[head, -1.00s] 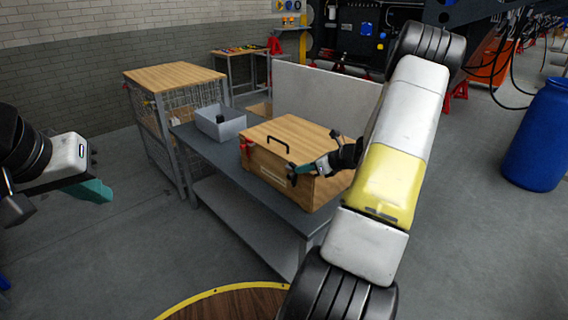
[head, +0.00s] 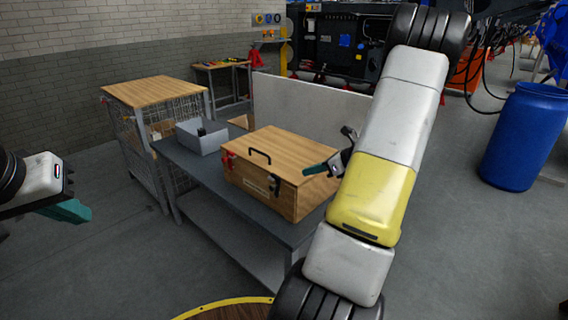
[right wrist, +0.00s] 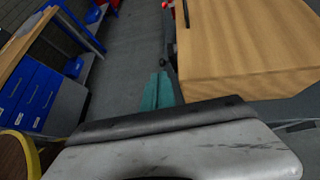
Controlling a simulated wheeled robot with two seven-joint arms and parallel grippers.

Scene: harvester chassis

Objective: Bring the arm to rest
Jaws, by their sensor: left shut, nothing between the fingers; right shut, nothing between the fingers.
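My right gripper (head: 312,170) has teal fingers that are shut and empty. In the head view it appears in front of the right end of a closed wooden box (head: 262,188); I cannot tell the exact gap. In the right wrist view the shut fingers (right wrist: 158,90) point over the floor, with a wooden surface (right wrist: 245,45) to their right. My right arm (head: 375,195) crosses the head view from top to bottom and hides part of what lies behind. My left gripper (head: 72,210) is shut and empty at the far left, over open floor.
The box stands on a grey workbench (head: 215,188) beside a grey bin (head: 187,137) holding a dark item. A wood-topped wire cage (head: 150,88) stands to the left, a white panel (head: 305,108) behind. A blue barrel (head: 522,140) is at right.

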